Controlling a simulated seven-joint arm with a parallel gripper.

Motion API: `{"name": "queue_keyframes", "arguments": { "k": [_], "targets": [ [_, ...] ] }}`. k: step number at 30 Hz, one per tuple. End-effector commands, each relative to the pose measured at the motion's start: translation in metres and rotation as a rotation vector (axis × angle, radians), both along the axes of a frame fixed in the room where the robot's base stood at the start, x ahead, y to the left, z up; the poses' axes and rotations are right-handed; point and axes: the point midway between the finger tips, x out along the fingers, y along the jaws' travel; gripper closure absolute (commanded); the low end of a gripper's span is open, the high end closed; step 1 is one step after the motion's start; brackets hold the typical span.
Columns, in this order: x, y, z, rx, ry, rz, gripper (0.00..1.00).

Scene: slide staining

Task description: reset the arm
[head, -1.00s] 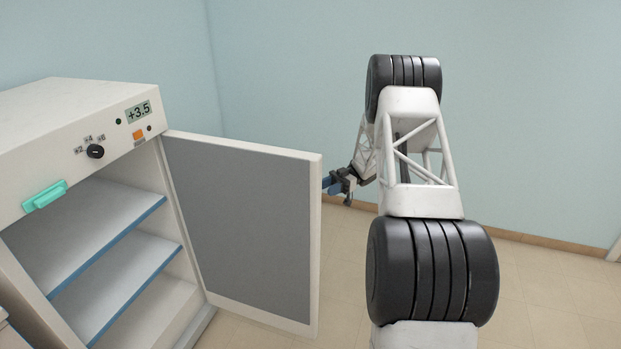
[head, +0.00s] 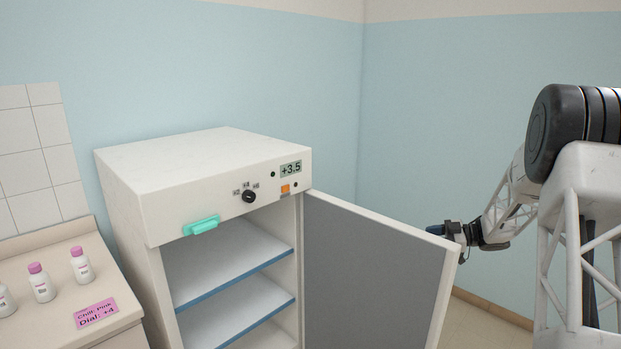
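My gripper (head: 451,232) is at the right of the head view, by the outer edge of the open cabinet door (head: 372,275). Part of it is hidden behind the door's edge, and it is too small to tell whether its fingers are open or shut. I cannot tell whether it touches the door. The rest of my arm stretches to the right side of the picture.
The white cabinet (head: 225,165) stands open, with blue-edged shelves (head: 228,264) that look empty. Its display (head: 291,169) reads +3.5, beside a black dial (head: 249,196). On the left counter (head: 40,258) stand white bottles with pink caps (head: 40,283) and a pink label (head: 96,313) reading "Dial: +4".

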Motion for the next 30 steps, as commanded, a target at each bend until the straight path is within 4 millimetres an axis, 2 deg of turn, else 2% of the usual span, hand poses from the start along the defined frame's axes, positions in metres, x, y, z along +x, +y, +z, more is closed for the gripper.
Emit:
{"name": "queue_keyframes", "arguments": {
  "k": [1, 3, 10, 16, 23, 30],
  "targets": [
    [0.003, 0.008, 0.016, -0.018, -0.027, -0.039, 0.59],
    [0.007, 0.018, 0.034, -0.038, -0.057, -0.097, 0.59],
    [0.015, 0.042, 0.092, -0.102, -0.143, -0.294, 0.59],
    [0.012, 0.059, 0.14, -0.146, -0.195, -0.464, 0.59],
    [-0.003, 0.072, 0.191, -0.188, -0.229, -0.66, 0.59],
    [-0.032, 0.082, 0.237, -0.222, -0.227, -0.859, 0.59]
  ]
}}
